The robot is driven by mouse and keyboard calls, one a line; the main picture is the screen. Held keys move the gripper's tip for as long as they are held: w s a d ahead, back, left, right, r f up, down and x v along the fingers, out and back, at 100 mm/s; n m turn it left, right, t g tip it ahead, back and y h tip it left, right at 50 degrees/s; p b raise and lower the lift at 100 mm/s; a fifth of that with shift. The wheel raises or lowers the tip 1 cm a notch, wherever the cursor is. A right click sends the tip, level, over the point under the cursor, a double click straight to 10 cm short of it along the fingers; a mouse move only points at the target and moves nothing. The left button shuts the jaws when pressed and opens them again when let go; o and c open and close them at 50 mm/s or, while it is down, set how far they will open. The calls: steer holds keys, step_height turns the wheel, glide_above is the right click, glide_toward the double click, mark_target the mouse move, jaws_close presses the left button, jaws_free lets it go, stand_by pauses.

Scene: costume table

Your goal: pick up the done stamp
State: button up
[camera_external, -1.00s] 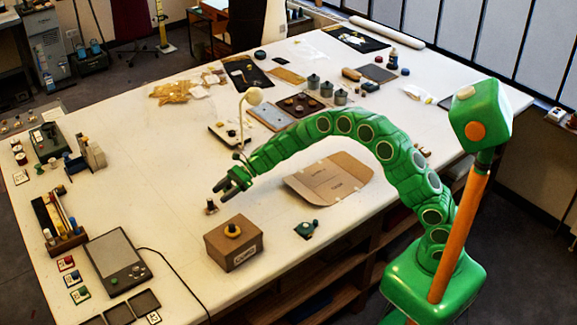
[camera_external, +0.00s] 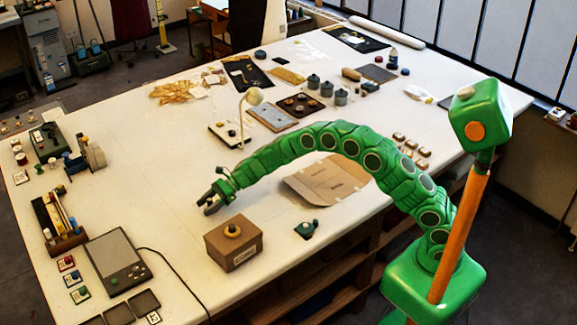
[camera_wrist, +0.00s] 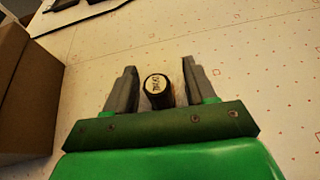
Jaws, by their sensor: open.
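A small dark upright stamp with a pale round top (camera_wrist: 156,84) stands between the fingers of my gripper (camera_wrist: 159,70) in the wrist view. Short dark lettering is on its top, too small to read surely. My gripper is open, with a gap on each side of the stamp. In the external view my gripper (camera_external: 206,206) is low over the white table, and the stamp is hidden behind its fingers.
A small green device (camera_external: 306,230) and flat cardboard (camera_external: 318,185) lie to the right. The table (camera_external: 165,205) left of my gripper is clear.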

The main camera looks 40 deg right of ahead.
steer(key=shift+a+f, duration=0.1)
steer(key=shift+a, duration=0.15)
jaws_close()
